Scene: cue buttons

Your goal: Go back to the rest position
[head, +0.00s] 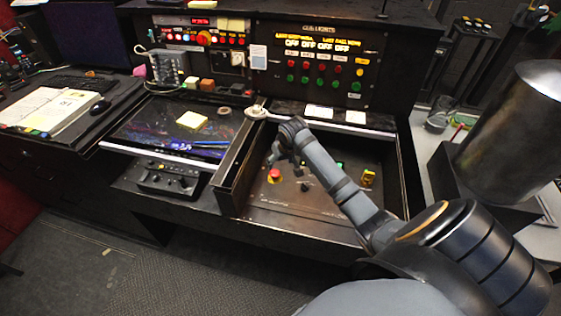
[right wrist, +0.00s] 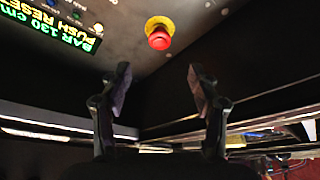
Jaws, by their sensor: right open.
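My right gripper (head: 272,160) is at the end of my right arm, which reaches in from the lower right of the head view. It hovers over the left part of a recessed dark control panel (head: 290,205). Its two fingers stand apart with nothing between them in the right wrist view (right wrist: 158,85). A red mushroom button (head: 274,175) on a yellow base sits on that panel, close to the fingertips. It also shows beyond the fingers in the right wrist view (right wrist: 158,40), apart from them. My forearm hides part of the panel. My left gripper is out of view.
A raised dark side wall (head: 236,172) borders the panel on the left. A upright panel of cue lights (head: 320,65) stands behind. A flat screen (head: 165,130) with yellow notes lies left. An open book (head: 48,108) lies far left. Open floor (head: 130,270) is in front.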

